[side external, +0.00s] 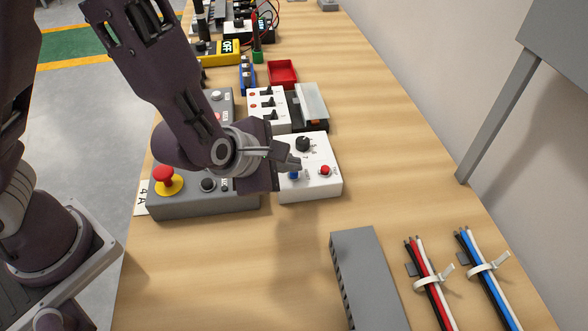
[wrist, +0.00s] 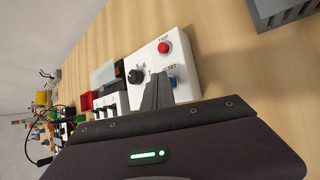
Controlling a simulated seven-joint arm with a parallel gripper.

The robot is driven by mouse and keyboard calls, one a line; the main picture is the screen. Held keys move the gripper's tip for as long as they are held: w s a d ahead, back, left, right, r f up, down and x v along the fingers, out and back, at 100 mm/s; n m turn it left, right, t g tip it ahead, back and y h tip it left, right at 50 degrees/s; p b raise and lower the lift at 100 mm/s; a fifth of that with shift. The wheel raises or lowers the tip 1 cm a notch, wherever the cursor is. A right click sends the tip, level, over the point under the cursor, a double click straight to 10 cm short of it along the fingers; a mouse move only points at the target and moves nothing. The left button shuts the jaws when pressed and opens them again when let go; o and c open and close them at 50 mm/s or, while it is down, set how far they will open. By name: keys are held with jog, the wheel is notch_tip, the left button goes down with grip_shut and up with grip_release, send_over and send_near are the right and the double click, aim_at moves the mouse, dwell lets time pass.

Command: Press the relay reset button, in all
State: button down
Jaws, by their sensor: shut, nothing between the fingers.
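A white relay box (side external: 318,187) sits on the bench in the side view and also shows in the wrist view (wrist: 185,68). On it are a blue button (wrist: 173,82), with lettering ending in "SET" beside it, a red button (wrist: 164,47) marked "TRIP" and a black knob (wrist: 135,76). The blue button (side external: 293,176) is partly hidden by my gripper in the side view. My gripper (side external: 292,162) is shut and empty, its tips over the box close to the blue button. I cannot tell whether they touch it.
A grey box with a red mushroom button (side external: 166,176) stands left of the white box. A white switch panel (side external: 268,108) and red tray (side external: 282,72) are behind. A grey slotted duct (side external: 370,275) and cable bundles (side external: 430,285) lie in front. The bench right of the box is clear.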

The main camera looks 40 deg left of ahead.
jog(key=shift+r, duration=0.75)
notch_tip(320, 180, up, 5)
jog(key=shift+r, duration=0.1)
dwell(0.6)
